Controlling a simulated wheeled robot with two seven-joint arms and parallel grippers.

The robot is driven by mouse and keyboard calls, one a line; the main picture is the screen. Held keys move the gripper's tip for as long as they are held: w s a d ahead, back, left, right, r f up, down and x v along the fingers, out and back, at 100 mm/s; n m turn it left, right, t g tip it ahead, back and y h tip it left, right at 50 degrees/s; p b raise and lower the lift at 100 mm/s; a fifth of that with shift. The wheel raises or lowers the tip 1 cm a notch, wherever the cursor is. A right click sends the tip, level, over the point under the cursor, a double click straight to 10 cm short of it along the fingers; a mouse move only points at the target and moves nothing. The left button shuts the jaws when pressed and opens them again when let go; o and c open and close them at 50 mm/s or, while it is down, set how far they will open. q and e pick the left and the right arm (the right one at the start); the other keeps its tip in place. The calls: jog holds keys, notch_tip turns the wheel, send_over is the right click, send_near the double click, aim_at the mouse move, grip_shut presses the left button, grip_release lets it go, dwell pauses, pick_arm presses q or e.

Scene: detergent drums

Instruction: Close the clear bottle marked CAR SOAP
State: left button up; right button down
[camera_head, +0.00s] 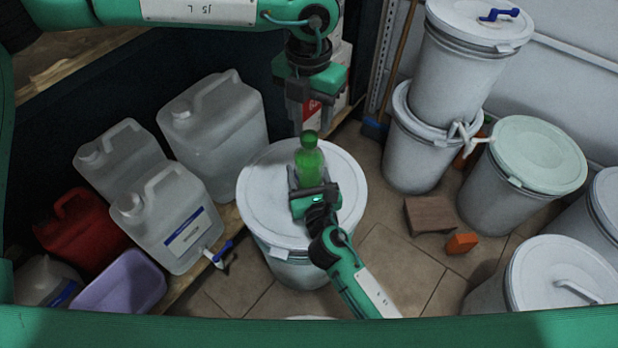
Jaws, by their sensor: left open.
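A green see-through bottle (309,163) stands upright over the white lid of a drum in the middle. Its darker green top (309,138) looks like a cap sitting on the neck; I cannot tell how tight it is. No CAR SOAP lettering is readable on it. My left gripper (311,118) points down just above the bottle, open, with its fingers partly blurred against the dark background. My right gripper (312,184) reaches in from the front, its dark fingers around the lower bottle, seemingly shut on it. The bottle's base is partly hidden by that gripper.
The drum (262,215) under the bottle has free lid around it. Several clear canisters (215,130), a red canister (78,232) and a purple tub (120,285) crowd the left. White drums (465,70) stand at right. A brown block (428,214) and orange block (462,243) lie on the tiles.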

aim_at(309, 135)
pick_arm(q)
jog(key=shift+c, duration=0.2)
jog(key=n, duration=0.2)
jog(key=r+n, duration=0.1)
jog(key=n, duration=0.3)
jog(key=shift+r, duration=0.4)
jog(key=n, duration=0.2)
jog(key=r+n, duration=0.1)
jog(key=n, duration=0.3)
jog(key=shift+r, duration=0.35)
jog(key=shift+f, duration=0.15)
jog(key=shift+f, duration=3.9)
